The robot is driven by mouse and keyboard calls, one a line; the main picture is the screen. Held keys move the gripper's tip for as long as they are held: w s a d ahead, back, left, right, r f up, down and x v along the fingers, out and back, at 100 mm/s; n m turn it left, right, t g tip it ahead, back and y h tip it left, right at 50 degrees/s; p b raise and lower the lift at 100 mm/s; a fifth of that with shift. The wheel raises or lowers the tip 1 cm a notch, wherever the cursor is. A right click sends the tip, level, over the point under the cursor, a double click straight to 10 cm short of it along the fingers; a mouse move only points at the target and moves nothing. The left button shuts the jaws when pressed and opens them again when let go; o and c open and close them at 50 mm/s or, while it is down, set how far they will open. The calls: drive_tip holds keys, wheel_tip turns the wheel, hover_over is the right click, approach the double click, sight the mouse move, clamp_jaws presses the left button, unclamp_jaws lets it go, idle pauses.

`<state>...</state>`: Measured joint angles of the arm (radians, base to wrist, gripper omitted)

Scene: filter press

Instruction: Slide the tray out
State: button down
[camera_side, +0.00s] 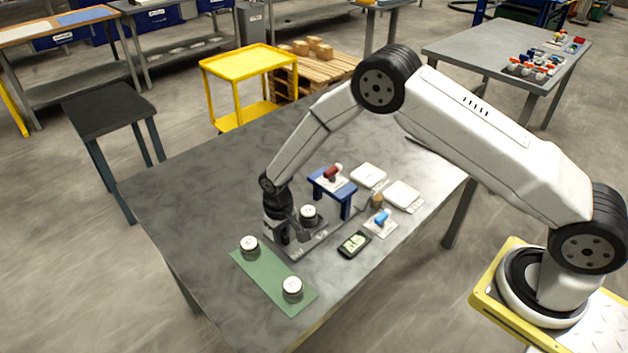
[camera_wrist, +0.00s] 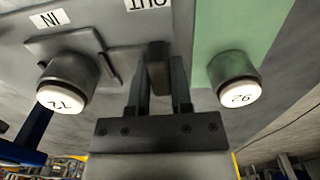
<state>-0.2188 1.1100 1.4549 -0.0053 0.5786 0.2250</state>
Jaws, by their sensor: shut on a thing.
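The tray is a small grey plate, seen in the wrist view (camera_wrist: 98,38), carrying a metal cylinder (camera_wrist: 68,82) with a white cap marked 72; the cylinder also shows in the side view (camera_side: 308,213). It sits on a longer grey base (camera_side: 310,245) with IN and OUT labels. My gripper (camera_wrist: 160,85) points down at the tray's left end in the side view and is shut on a dark upright handle (camera_wrist: 158,60). The blue press frame (camera_side: 345,205), with a red handle (camera_side: 333,171) on top, stands behind the capped cylinder. My wrist hides part of the base.
A green mat (camera_side: 272,272) left of the base bears two white-capped cylinders (camera_side: 250,246) (camera_side: 293,288). A dark device (camera_side: 354,243), a blue-handled item (camera_side: 382,217), a brown cylinder (camera_side: 377,200) and white plates (camera_side: 403,194) lie to the right. The table's far left is clear.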

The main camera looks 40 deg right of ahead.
drive_tip(key=shift+a, duration=0.35)
drive_tip(key=c, duration=0.5)
unclamp_jaws()
drive_tip(key=shift+d, duration=0.1)
drive_tip(key=shift+r, duration=0.1)
drive_tip(key=shift+r, duration=3.8)
drive_tip(key=shift+r, duration=0.15)
